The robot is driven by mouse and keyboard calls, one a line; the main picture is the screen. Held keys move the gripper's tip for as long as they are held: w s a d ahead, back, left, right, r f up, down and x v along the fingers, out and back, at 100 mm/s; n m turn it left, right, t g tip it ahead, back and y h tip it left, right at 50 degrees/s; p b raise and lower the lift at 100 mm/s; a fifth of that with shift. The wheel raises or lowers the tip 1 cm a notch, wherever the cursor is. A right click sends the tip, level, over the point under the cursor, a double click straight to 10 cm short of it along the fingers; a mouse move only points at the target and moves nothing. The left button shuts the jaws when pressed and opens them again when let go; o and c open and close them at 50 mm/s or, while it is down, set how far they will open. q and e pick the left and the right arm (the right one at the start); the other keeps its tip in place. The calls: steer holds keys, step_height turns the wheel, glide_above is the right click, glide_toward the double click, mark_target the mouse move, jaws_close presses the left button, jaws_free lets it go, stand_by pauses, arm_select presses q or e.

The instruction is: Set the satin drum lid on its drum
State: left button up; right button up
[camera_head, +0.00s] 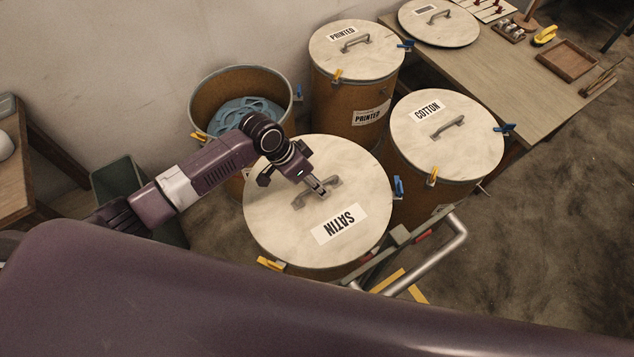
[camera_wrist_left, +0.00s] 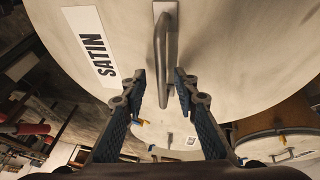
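The satin lid (camera_head: 275,220) is a pale round disc with a metal handle (camera_head: 328,184) and a SATIN label that reads upside down in the head view. It lies over the near drum (camera_head: 345,273), whose wall is mostly hidden; I cannot tell whether it is fully seated. In the left wrist view the lid (camera_wrist_left: 235,50) fills the upper part, with its handle (camera_wrist_left: 165,45) upright in the middle. My left gripper (camera_head: 320,190) is at the handle. Its fingers (camera_wrist_left: 162,88) stand apart on either side of the handle's near end, with gaps showing. My right gripper is not in view.
An open drum (camera_head: 204,102) holding blue material stands behind left. Lidded PRINTED (camera_head: 325,88) and COTTON (camera_head: 397,180) drums stand behind and right. A metal rail (camera_head: 440,255) is close at the right. A table (camera_head: 490,75) at the back bears another lid (camera_head: 460,30).

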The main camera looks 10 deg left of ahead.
arm_select(q)
steer(key=v, duration=1.2)
steer(key=shift+w+r, duration=0.1)
